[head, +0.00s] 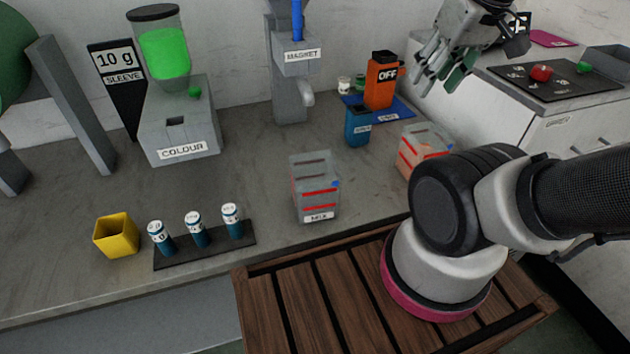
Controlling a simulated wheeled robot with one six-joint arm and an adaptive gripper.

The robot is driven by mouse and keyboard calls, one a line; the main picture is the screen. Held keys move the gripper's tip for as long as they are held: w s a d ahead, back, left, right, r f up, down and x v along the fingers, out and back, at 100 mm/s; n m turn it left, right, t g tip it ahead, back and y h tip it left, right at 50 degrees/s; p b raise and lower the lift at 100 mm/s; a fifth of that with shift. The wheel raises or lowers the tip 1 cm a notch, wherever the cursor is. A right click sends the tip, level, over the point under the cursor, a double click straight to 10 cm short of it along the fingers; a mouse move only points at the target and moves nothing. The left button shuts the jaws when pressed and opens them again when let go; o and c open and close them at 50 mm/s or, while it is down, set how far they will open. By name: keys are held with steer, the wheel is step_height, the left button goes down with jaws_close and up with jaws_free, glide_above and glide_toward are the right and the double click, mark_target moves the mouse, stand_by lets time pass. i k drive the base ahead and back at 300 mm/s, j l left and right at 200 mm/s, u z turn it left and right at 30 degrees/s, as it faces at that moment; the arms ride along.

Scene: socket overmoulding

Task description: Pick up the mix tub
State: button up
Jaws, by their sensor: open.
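The mix tub (314,187) is a clear, box-shaped tub with red lines on its side and a label reading MIX. It stands upright on the grey worktop near the front edge, at the middle of the head view. My gripper (432,72) is at the upper right of the head view, raised above the worktop. It is open, and I see nothing between its fingers. It is well apart from the mix tub, up and to the right of it. The tub is fully visible from this side.
A similar red-lined tub (424,146) stands to the right, partly hidden by my arm. A black rack (205,250) with blue vials and a yellow cup (116,236) are at left. A wooden slatted surface (300,305) lies in front.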

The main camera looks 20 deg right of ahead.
mark_target(316, 177)
steer(key=j+u, duration=0.25)
steer(key=j, duration=0.6)
steer(key=k+j+z, duration=0.1)
steer(key=j, duration=0.8)
steer(key=l+z, duration=0.1)
steer(key=z, duration=0.8)
steer(key=i+l+z, duration=0.1)
steer(key=z, duration=0.75)
steer(key=i+l, duration=0.05)
